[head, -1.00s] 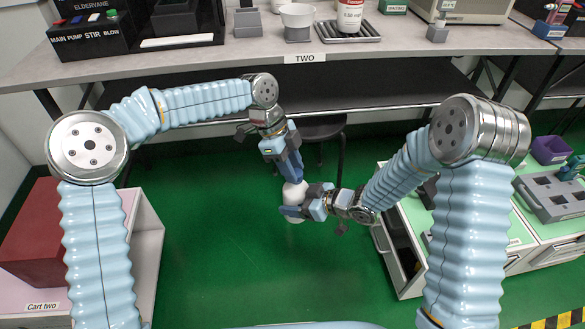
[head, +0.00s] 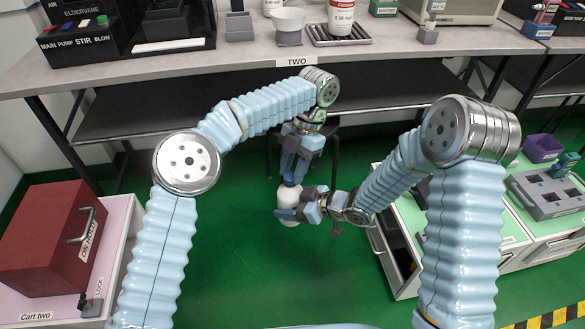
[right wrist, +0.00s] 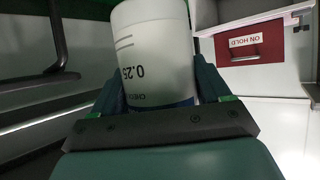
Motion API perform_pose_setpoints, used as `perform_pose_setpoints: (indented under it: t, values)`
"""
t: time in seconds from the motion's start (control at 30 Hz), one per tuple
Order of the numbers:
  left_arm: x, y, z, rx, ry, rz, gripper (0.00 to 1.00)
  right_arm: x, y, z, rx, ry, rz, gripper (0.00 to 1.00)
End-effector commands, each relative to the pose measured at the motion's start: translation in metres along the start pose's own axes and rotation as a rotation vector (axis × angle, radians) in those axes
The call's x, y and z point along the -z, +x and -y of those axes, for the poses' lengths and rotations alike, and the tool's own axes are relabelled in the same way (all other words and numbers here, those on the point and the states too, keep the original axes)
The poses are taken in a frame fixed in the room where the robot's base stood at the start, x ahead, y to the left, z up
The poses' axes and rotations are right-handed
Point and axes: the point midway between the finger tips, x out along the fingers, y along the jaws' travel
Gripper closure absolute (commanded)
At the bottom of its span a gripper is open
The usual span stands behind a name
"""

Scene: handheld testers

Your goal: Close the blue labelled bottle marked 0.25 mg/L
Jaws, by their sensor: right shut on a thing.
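The white bottle (head: 289,193) is held in the air in front of the bench, over the green floor. In the right wrist view its white side (right wrist: 155,50) reads 0.25 upside down, with a dark blue band near the fingers. My right gripper (head: 287,214) is shut around the bottle from the right. My left gripper (head: 292,170) points down at the bottle's top from above, its blue fingers at or against it. Whether those fingers are shut, and whether a cap is between them, I cannot tell. The bottle's mouth is hidden.
On the bench (head: 220,62) stand a white bowl (head: 288,20) and a red-labelled bottle (head: 341,14) on a ridged rack (head: 322,38). A red box (head: 45,235) sits on the left cart. A grey holder tray (head: 545,192) is at the right. A stool stands behind the grippers.

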Motion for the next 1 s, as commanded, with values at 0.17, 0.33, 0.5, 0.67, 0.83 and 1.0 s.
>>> perform_pose_setpoints:
  t: [0.17, 0.33, 0.5, 0.67, 0.83, 1.0]
  values:
    - [0.000, 0.000, 0.000, 0.001, -0.002, 0.002, 0.41, 0.001, 0.000, 0.001, 0.002, -0.002, -0.001, 1.00]
    - [0.000, 0.000, 0.000, 0.001, -0.002, 0.002, 0.41, 0.001, 0.000, 0.001, 0.002, -0.001, -0.001, 1.00]
    - [0.000, -0.001, 0.000, 0.001, -0.035, 0.006, 0.45, 0.001, 0.000, 0.000, 0.001, -0.001, -0.001, 1.00]
    - [0.003, -0.006, -0.001, 0.005, -0.264, 0.032, 0.45, 0.001, 0.000, 0.000, 0.001, -0.001, -0.001, 1.00]
    - [0.007, -0.017, -0.002, 0.031, -0.729, 0.084, 0.45, 0.001, 0.000, 0.000, 0.001, -0.001, -0.001, 1.00]
    - [0.011, -0.026, -0.002, 0.089, -1.240, 0.127, 0.45, 0.001, 0.000, 0.000, 0.001, -0.001, -0.001, 1.00]
